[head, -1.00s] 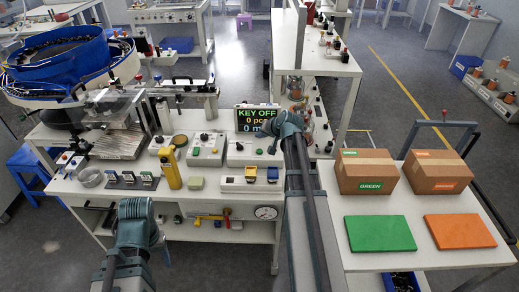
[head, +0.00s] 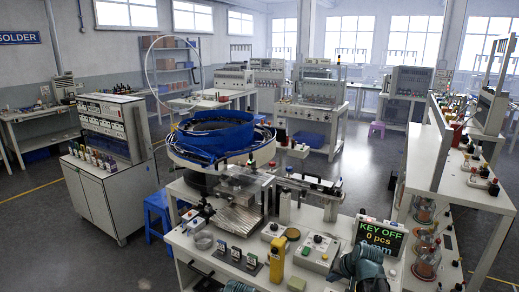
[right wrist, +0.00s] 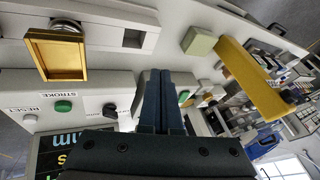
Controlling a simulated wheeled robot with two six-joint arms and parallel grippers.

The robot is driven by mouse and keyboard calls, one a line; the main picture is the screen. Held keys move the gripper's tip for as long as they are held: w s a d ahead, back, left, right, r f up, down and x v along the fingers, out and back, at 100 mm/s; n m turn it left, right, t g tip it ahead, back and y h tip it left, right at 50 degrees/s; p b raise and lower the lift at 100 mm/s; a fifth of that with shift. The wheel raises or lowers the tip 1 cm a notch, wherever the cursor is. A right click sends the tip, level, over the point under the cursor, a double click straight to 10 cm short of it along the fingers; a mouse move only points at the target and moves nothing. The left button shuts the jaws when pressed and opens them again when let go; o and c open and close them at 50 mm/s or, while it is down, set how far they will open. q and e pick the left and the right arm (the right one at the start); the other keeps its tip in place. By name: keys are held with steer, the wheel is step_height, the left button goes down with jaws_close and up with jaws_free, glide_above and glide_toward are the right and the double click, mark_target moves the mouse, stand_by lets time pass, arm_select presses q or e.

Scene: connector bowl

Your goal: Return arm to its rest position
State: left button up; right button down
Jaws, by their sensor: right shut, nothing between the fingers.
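My right arm's teal joint (head: 358,263) shows at the bottom of the head view, in front of the lower left part of the display. My right gripper's dark blue fingers (right wrist: 161,88) are pressed together in the right wrist view, with nothing between them. Contact with the panel cannot be told. Only a teal piece of my left arm (head: 240,287) shows at the bottom edge; its gripper is out of view.
A blue bowl feeder (head: 215,130) stands behind. A white shelf bench (head: 480,200) is at right. Open floor lies at left (head: 60,235).

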steer(key=s+a+f+n+g+h, duration=0.1)
steer(key=s+a+n+g, duration=0.2)
steer(key=s+a, duration=0.6)
steer(key=s+a+f+n+g+h, duration=0.1)
steer(key=s+a+n+g+h, duration=0.1)
steer(key=s+a, duration=0.8)
steer(key=s+n+g, duration=0.1)
steer(key=s+n, duration=0.1)
steer(key=shift+s+a+f+n+h, duration=0.15)
steer(key=shift+s+f+n+h, duration=0.15)
steer(key=shift+s+f, duration=0.1)
stand_by(2.1)
